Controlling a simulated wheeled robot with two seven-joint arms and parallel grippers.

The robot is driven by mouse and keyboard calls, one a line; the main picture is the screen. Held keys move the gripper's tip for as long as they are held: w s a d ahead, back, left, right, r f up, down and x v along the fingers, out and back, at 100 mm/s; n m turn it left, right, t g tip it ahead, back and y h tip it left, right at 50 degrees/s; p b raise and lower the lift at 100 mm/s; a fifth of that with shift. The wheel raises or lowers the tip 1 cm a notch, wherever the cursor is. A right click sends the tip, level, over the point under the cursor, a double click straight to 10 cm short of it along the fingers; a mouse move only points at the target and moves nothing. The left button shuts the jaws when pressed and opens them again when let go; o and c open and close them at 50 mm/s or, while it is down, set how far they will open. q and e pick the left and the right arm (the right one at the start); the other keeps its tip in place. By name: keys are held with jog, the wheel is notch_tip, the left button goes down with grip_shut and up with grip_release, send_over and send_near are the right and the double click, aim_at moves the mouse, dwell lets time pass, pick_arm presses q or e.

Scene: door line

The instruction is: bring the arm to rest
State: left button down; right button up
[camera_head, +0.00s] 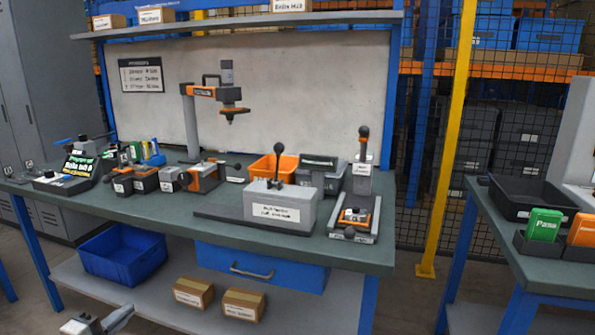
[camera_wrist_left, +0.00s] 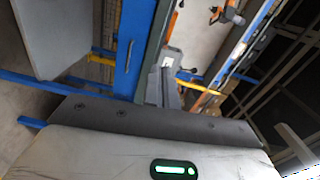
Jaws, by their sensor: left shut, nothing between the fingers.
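My left gripper (camera_head: 116,319) shows at the bottom left of the head view, low in front of the workbench (camera_head: 375,255). It is shut and empty, and apart from the bench. Part of it is cut off by the lower picture edge. In the left wrist view, the grey gripper body with a green light fills the bottom, and the bench shows tilted beyond it. My right gripper is in neither view.
The bench carries a grey fixture with a lever (camera_head: 280,207), a press (camera_head: 355,215) and an orange bin (camera_head: 273,166). A blue bin (camera_head: 122,254) and two cartons stand on the lower shelf. A second table (camera_head: 550,268) is at the right.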

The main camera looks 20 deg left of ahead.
pick_arm(q)
jog(key=s+d+f+n+g+p, duration=0.15)
jog(key=d+f+n, duration=0.25)
jog(key=d, duration=0.4)
jog(key=s+d+f+n+g, duration=0.2)
jog(key=d+f+n, duration=0.15)
jog(key=d, duration=0.35)
jog(key=s+d+n+g+h, duration=0.1)
jog(key=s+d+n, duration=0.1)
jog(key=d, duration=0.4)
jog(key=s+d+n+g+h+p, duration=0.1)
jog(key=s+d+n, duration=0.2)
jog(key=d, duration=0.3)
jog(key=s+d+r+n+g+h+p, duration=0.1)
jog(key=s+d+n, duration=0.1)
jog(key=d, duration=0.5)
jog(key=shift+s+n, duration=0.4)
jog(key=shift+n, duration=0.05)
